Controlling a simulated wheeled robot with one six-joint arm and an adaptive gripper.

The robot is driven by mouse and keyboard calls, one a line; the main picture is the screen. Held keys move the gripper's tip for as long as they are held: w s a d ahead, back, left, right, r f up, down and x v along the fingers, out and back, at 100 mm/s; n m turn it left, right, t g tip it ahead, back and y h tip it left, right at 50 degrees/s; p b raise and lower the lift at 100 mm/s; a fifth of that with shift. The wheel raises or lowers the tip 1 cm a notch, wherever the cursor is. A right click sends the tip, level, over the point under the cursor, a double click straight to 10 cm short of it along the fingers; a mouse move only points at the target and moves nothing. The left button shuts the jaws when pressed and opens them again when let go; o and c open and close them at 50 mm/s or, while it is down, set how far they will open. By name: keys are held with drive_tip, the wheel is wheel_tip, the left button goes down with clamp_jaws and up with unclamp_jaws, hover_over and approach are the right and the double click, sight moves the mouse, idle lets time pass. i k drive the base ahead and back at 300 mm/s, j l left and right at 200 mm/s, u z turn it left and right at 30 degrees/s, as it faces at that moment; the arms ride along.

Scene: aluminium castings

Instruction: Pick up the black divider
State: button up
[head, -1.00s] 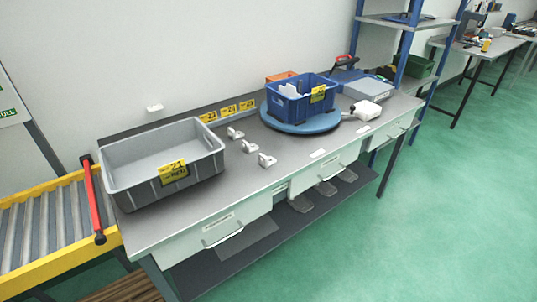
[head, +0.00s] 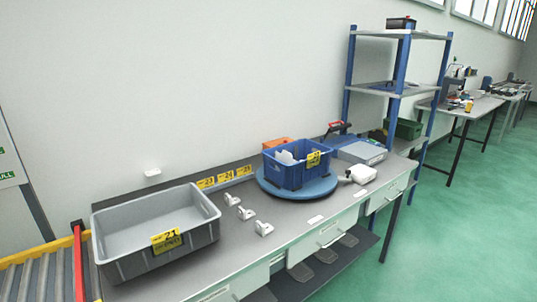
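I cannot pick out a black divider with certainty in the head view. A grey bin (head: 112,262) with a yellow label 21 stands at the left of the workbench (head: 238,254), and no divider shows in its visible part. A blue bin (head: 284,174) with a yellow label stands on a round blue turntable (head: 267,187) and holds pale pieces; its inside is partly hidden. My gripper is not in view.
Several small metal castings (head: 245,213) lie between the bins. A white object (head: 361,174) lies right of the turntable. A blue-post shelf rack (head: 399,75) stands behind, with a dark box (head: 401,23) on top. Green floor (head: 430,245) is clear at the right.

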sight(378, 135)
drive_tip(key=i+l+z, duration=0.55)
drive_tip(key=i+z, duration=0.7)
drive_tip(key=i+j+z, duration=0.1)
drive_tip(key=i+z, duration=0.3)
drive_tip(key=i, duration=0.15)
drive_tip(key=i+l, duration=0.1)
drive_tip(key=i, duration=0.8)
drive_tip(key=i+l, duration=0.1)
drive_tip(key=i, duration=0.8)
drive_tip(key=i+l+u, duration=0.1)
drive_tip(key=i+u, duration=0.35)
drive_tip(key=i+l+u, duration=0.25)
drive_tip(key=u, duration=0.25)
drive_tip(key=i+l+u, duration=0.7)
drive_tip(key=l+u, duration=0.2)
drive_tip(key=i+l+u, duration=0.15)
drive_tip(key=l+u, duration=0.2)
drive_tip(key=l, duration=0.25)
drive_tip(key=i+l+u, duration=0.1)
drive_tip(key=l+u, duration=0.2)
drive_tip(key=l, duration=0.3)
drive_tip(key=l+u, duration=0.35)
drive_tip(key=l, duration=0.25)
